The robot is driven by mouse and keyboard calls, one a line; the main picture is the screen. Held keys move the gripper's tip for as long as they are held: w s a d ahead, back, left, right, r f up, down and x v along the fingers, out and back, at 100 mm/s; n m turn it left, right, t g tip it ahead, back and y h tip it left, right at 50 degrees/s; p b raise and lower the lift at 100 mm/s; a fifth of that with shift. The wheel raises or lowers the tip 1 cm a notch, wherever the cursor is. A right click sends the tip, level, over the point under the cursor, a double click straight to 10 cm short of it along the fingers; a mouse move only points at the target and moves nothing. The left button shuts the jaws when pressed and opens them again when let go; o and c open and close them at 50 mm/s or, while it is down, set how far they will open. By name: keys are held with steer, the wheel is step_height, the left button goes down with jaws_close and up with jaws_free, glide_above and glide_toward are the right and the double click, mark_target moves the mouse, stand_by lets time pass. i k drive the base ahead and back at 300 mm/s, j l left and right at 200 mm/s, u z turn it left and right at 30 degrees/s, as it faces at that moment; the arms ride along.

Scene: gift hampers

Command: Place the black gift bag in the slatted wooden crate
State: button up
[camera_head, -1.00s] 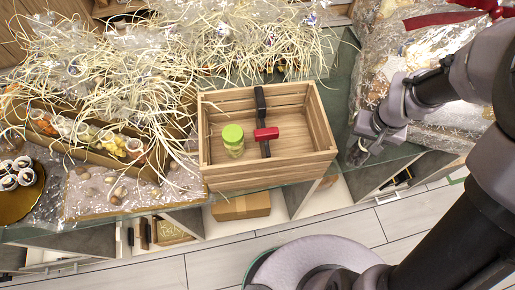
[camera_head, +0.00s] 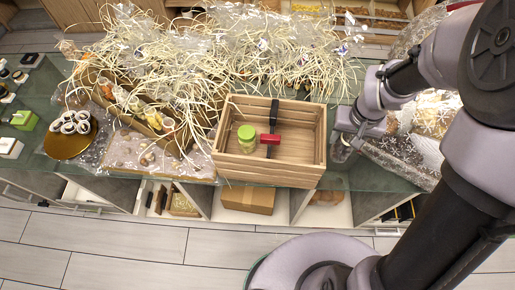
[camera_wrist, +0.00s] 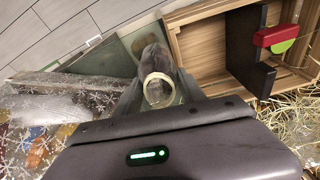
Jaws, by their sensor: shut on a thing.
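The slatted wooden crate (camera_head: 268,173) stands on the glass table and also shows in the wrist view (camera_wrist: 205,48). Inside it are a green-lidded jar (camera_head: 247,140), a long narrow black item (camera_head: 272,115) and a red item (camera_head: 270,139) across it. I cannot make out a thing that is surely the black gift bag. My gripper (camera_head: 343,150) is just right of the crate, outside it. In the wrist view my gripper (camera_wrist: 158,98) is shut on a greyish, see-through-looking cylinder (camera_wrist: 157,62) with a pale rim.
Clear-wrapped hampers with straw (camera_head: 235,45) fill the table behind and left of the crate. A snowflake-patterned wrapped package (camera_head: 430,115) lies at the right. A round gold tray (camera_head: 68,145) with small jars is at the left. A cardboard box (camera_head: 248,199) sits on the shelf below.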

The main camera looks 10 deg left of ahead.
mark_target(290, 152)
steer(key=i+u, duration=0.15)
steer(key=u, duration=0.2)
steer(key=i+l+u, duration=0.1)
steer(key=l+u, duration=1.05)
